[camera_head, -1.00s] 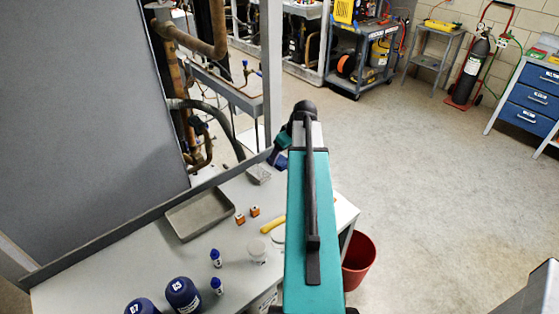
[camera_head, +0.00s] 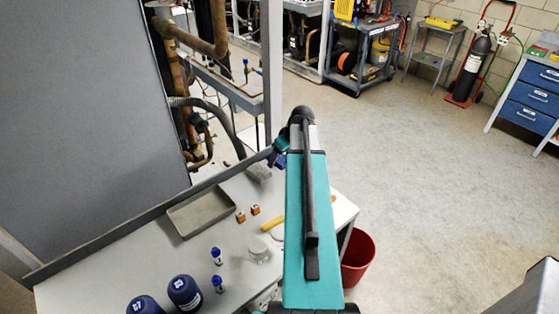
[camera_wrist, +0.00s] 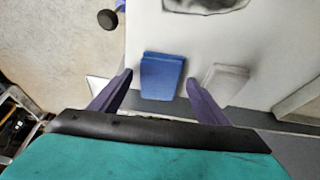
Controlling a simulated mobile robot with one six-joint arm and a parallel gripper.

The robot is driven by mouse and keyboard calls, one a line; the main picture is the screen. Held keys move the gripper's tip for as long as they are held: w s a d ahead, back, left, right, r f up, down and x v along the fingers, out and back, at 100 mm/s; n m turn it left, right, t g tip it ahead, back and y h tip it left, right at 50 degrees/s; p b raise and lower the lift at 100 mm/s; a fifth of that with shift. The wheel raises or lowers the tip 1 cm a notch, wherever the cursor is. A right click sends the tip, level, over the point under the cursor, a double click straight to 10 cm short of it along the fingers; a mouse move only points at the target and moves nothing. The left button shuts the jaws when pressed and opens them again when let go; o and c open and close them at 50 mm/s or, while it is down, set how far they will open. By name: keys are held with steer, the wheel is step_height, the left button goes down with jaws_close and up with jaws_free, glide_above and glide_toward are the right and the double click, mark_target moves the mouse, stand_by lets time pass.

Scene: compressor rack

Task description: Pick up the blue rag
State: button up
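The blue rag (camera_wrist: 162,76) is a folded, flat rectangle on the pale bench top in the wrist view. My gripper (camera_wrist: 159,78) is open, with one purple finger to each side of the rag and nothing held. The fingers look apart from the rag, but I cannot tell their height above the bench. In the head view my gripper (camera_head: 278,158) is over the far end of the bench, mostly behind my arm.
A grey folded rag (camera_wrist: 226,82) lies right of the blue one. The bench (camera_head: 175,262) also holds a grey tray (camera_head: 201,212), orange blocks (camera_head: 241,216), blue-capped bottles (camera_head: 217,256) and dark jars (camera_head: 184,293). A red bucket (camera_head: 358,258) stands beside the bench. A grey panel (camera_head: 80,120) rises behind it.

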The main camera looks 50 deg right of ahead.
mark_target(281, 159)
steer(key=c, duration=1)
steer(key=shift+r, duration=0.1)
steer(key=shift+r+b, duration=0.9)
steer(key=shift+r, duration=0.65)
steer(key=s+a+b, duration=0.1)
steer(key=s, duration=0.3)
steer(key=s+a+r+b, duration=0.1)
steer(key=s, duration=0.3)
steer(key=s+a+b, duration=0.1)
steer(key=s+a, duration=0.1)
steer(key=s, duration=0.2)
steer(key=shift+s+a+r+b, duration=0.1)
steer(key=shift+s+r+b, duration=0.05)
steer(key=shift+s+b, duration=0.25)
steer(key=shift+b, duration=0.65)
steer(key=shift+s+b, duration=0.1)
steer(key=shift+b, duration=0.25)
steer(key=b, duration=0.4)
steer(key=shift+s, duration=0.4)
steer(key=b, duration=0.3)
steer(key=shift+s+a, duration=0.15)
steer(key=shift+s, duration=0.25)
steer(key=shift+s+a+b, duration=0.15)
steer(key=shift+s+b, duration=0.1)
steer(key=shift+b, duration=0.6)
